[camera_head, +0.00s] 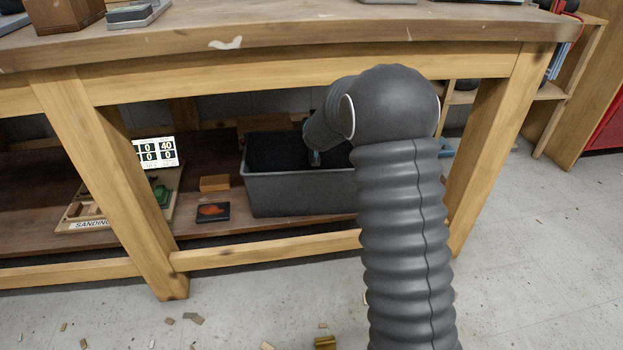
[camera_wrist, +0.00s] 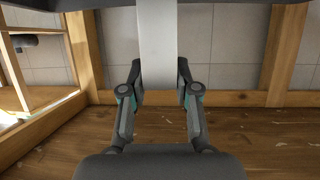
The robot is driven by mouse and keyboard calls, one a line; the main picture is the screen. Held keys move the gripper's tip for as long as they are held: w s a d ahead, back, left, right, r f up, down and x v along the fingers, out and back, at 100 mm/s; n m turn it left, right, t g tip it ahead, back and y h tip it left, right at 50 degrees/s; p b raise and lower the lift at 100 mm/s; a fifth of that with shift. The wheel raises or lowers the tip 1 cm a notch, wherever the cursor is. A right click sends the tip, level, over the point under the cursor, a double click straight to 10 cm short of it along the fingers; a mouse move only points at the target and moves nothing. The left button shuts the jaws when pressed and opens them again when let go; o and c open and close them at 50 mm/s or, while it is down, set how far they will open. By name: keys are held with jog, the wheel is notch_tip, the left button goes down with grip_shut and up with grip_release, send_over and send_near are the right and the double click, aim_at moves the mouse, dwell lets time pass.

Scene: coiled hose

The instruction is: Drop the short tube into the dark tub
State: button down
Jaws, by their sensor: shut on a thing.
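The dark tub (camera_head: 298,194) is a grey, open box on the lower shelf of the bench. My arm covers its right end in the head view. My gripper (camera_wrist: 160,72) is shut on a pale grey piece, the short tube (camera_wrist: 160,42), which runs up between the fingers to the top edge of the wrist view. In the head view, my gripper (camera_head: 315,157) shows only as a small teal-marked part over the tub's opening. The tube cannot be made out there, and its height above the tub cannot be told.
The bench top (camera_head: 250,40) overhangs the lower shelf (camera_head: 270,226), with a wooden leg (camera_head: 110,185) left of the tub. A small wooden block (camera_head: 214,183), a dark box (camera_head: 212,212) and a sanding tray (camera_head: 95,215) lie left of it. Scraps litter the floor.

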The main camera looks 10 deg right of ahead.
jog(key=c, duration=0.8)
grip_release()
jog(key=shift+o, duration=0.2)
jog(key=v, duration=1.2)
